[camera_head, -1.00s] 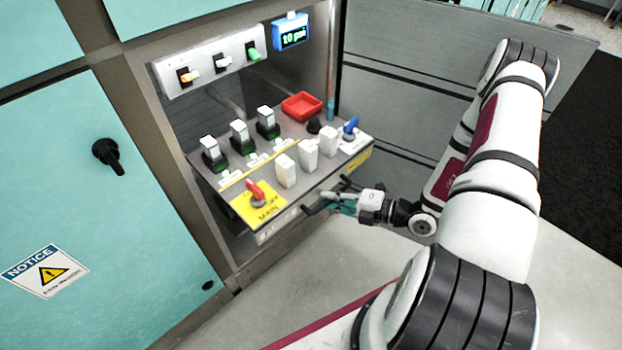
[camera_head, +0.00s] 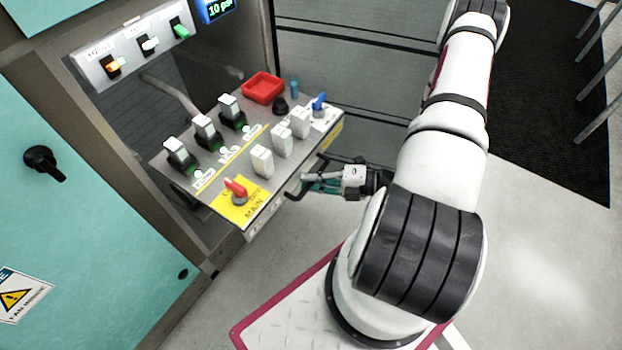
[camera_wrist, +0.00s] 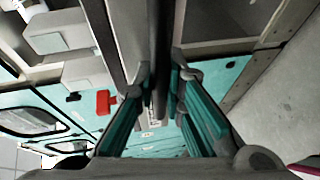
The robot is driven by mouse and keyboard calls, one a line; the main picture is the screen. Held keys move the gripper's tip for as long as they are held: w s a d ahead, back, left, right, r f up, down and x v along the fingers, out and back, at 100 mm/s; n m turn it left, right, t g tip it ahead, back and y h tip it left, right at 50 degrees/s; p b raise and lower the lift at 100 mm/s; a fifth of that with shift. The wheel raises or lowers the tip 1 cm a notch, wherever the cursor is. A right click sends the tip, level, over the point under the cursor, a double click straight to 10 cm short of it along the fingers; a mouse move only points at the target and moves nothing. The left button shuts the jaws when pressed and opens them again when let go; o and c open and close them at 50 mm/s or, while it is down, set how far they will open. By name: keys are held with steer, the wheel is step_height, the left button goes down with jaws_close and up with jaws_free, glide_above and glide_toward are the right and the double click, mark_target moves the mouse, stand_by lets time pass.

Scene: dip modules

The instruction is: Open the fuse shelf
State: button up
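The fuse shelf (camera_head: 281,184) is a grey panel projecting from the cabinet, with a row of white fuses (camera_head: 281,142), a red main switch (camera_head: 236,190) on a yellow plate and a blue knob (camera_head: 319,102). A black handle (camera_head: 293,193) runs along its front edge. My gripper (camera_head: 310,186) is at this handle. In the wrist view, its teal-padded fingers (camera_wrist: 161,80) lie on both sides of the dark handle bar (camera_wrist: 161,55) and appear closed on it. The exact finger contact is partly hidden.
Black-and-white switches (camera_head: 205,130) and a red tray (camera_head: 263,88) stand farther back on the shelf. A teal cabinet door (camera_head: 80,215) with a black knob is at left. Grey cabinet panels (camera_head: 350,55) stand behind my arm.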

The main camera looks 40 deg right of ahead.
steer(key=shift+o, duration=0.6)
steer(key=shift+d, duration=0.1)
steer(key=v, duration=1.2)
